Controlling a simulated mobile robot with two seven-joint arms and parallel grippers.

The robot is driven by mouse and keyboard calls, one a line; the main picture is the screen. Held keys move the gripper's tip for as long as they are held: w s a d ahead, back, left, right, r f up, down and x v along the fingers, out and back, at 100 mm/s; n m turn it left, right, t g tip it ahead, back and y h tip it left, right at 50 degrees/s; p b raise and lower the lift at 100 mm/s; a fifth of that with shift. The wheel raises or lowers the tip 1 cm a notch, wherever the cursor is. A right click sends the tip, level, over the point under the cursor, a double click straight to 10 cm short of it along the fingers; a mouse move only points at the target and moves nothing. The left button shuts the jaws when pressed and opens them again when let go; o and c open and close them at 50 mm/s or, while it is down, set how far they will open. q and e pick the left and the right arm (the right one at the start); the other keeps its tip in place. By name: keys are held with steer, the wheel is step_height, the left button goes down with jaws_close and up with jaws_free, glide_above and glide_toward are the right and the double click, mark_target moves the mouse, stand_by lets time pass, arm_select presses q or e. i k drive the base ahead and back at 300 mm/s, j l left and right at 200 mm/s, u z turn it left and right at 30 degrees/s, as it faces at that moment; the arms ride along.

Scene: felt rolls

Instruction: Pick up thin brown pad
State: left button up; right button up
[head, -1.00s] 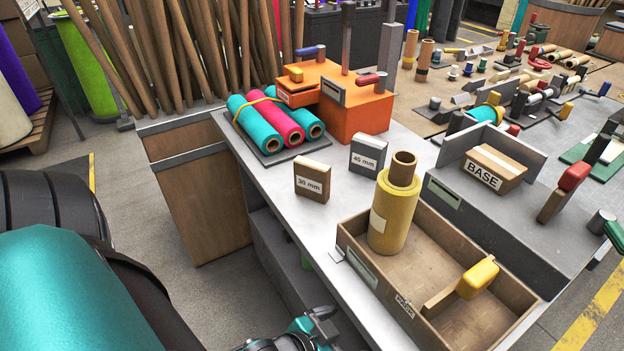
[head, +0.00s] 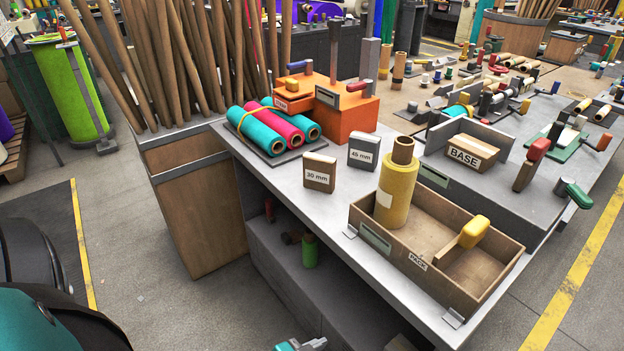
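A thin upright block labelled "30 mm" (head: 319,173), with a brown front and a greyer edge, stands on the grey bench top. It is the closest match I see to the thin brown pad. A dark grey block labelled "45 mm" (head: 363,152) stands just behind it to the right, apart from it. Nothing touches the brown block. No gripper fingers can be made out.
Teal and pink rolls (head: 265,131) lie on a dark mat behind the blocks, near an orange stand (head: 345,118). To the right is a wooden tray (head: 414,245) with a yellow roll (head: 395,189). The bench top (head: 285,185) is clear around the blocks.

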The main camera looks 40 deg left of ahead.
mark_target(318, 170)
steer(key=k+z, duration=0.2)
steer(key=z, duration=0.85)
steer(key=k+j+z, duration=0.1)
steer(key=j+z, duration=0.15)
steer(key=k+j+z, duration=0.15)
steer(key=j+z, duration=0.15)
steer(key=k+j, duration=0.15)
steer(key=j, duration=0.15)
steer(key=k+j, duration=0.15)
steer(key=j, duration=0.15)
steer(key=k+j, duration=0.15)
steer(key=j, duration=0.15)
